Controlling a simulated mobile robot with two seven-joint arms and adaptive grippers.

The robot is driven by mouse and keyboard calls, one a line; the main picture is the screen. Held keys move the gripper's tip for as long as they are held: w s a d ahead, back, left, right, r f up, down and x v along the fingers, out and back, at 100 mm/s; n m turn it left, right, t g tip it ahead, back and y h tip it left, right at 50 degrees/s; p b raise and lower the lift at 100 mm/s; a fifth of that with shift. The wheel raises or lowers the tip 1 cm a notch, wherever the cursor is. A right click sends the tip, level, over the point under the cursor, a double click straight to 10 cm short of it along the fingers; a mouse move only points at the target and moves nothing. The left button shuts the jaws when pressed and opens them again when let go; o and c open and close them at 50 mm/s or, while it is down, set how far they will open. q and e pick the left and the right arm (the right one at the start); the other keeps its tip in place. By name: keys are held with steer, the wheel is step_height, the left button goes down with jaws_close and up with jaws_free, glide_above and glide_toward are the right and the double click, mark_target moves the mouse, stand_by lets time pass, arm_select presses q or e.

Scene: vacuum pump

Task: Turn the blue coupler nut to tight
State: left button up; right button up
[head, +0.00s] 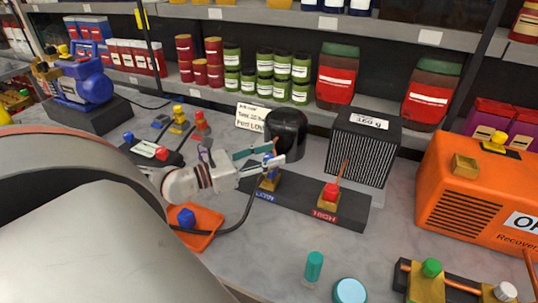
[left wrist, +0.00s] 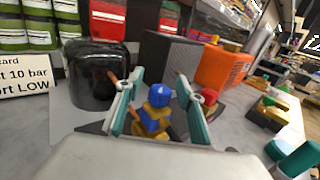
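The blue coupler nut (head: 270,172) sits on a brass fitting at the LOW port of a dark manifold block (head: 344,215). In the left wrist view, the blue nut (left wrist: 158,96) stands upright above brass and more blue parts. My left gripper (head: 275,154) is at the LOW port, with its fingers on either side of the nut. In the left wrist view, its two teal-padded fingers (left wrist: 158,82) are apart, with visible gaps to the nut. The fingers partly hide the nut in the head view. My right gripper is not in view.
A red nut on brass (head: 329,194) marks the HIGH port. A black cylinder (head: 286,133) and a finned dark block (head: 362,148) stand close behind. An orange recovery machine (head: 459,197) is at right. An orange tray (head: 199,240) holds another blue part (head: 186,218) on a hose.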

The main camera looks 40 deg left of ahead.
arm_select(q)
steer(key=shift+v, duration=1.1)
steer(key=v, duration=0.9)
steer(key=shift+s+a, duration=0.15)
steer(key=shift+s, duration=0.2)
